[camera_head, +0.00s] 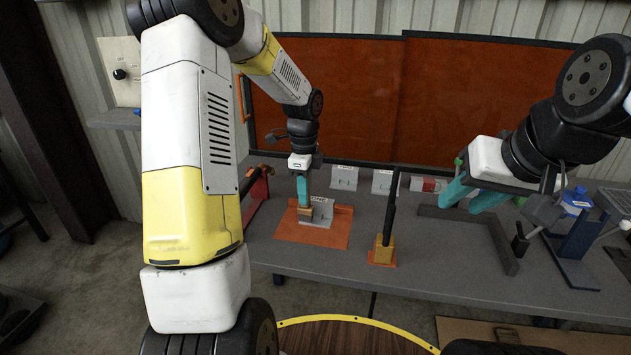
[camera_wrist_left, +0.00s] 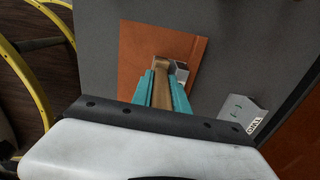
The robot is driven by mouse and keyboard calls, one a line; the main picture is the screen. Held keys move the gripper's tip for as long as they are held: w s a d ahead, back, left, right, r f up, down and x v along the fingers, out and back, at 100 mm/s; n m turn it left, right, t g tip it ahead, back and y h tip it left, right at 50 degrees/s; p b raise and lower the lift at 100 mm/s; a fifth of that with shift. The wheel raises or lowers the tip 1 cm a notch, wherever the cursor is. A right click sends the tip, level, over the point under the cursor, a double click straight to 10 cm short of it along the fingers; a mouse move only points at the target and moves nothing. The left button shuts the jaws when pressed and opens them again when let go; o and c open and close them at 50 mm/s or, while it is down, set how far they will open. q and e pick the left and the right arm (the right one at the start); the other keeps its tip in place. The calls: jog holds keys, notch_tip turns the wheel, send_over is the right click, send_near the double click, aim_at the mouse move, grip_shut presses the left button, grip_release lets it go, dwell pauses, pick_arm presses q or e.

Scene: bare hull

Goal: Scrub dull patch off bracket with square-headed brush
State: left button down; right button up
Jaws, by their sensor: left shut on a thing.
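My left gripper (camera_head: 303,196) points down over an orange plate (camera_head: 305,234) on the grey workbench. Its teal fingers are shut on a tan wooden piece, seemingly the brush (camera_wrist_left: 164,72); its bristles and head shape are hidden. A small silver-grey block (camera_wrist_left: 181,71), perhaps the bracket, sits right beside the brush on the plate; I cannot tell whether they touch. A pale, labelled metal piece (camera_head: 320,210) shows there in the head view. No dull patch can be made out. My right gripper (camera_head: 473,195) is open and empty above the bench at the right.
Small white cards (camera_head: 344,177) stand behind. A red stand (camera_head: 256,194) is at left. A dark angled frame (camera_head: 498,240), blue stand (camera_head: 575,250) and blue bottle (camera_head: 576,201) are at right. Orange-brown panels close the back.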

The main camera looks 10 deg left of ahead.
pick_arm(q)
jog(key=shift+f, duration=0.3)
dwell(0.7)
jog(key=shift+d, duration=0.1)
jog(key=shift+s+d, duration=0.2)
jog(key=shift+d, duration=2.45)
jog(key=shift+w+a, duration=0.2)
jog(key=shift+a, duration=2.6)
jog(key=shift+s+d, duration=0.2)
jog(key=shift+d, duration=2.6)
jog(key=shift+w+a, duration=0.2)
jog(key=shift+a, duration=2.6)
jog(key=shift+r, duration=0.1)
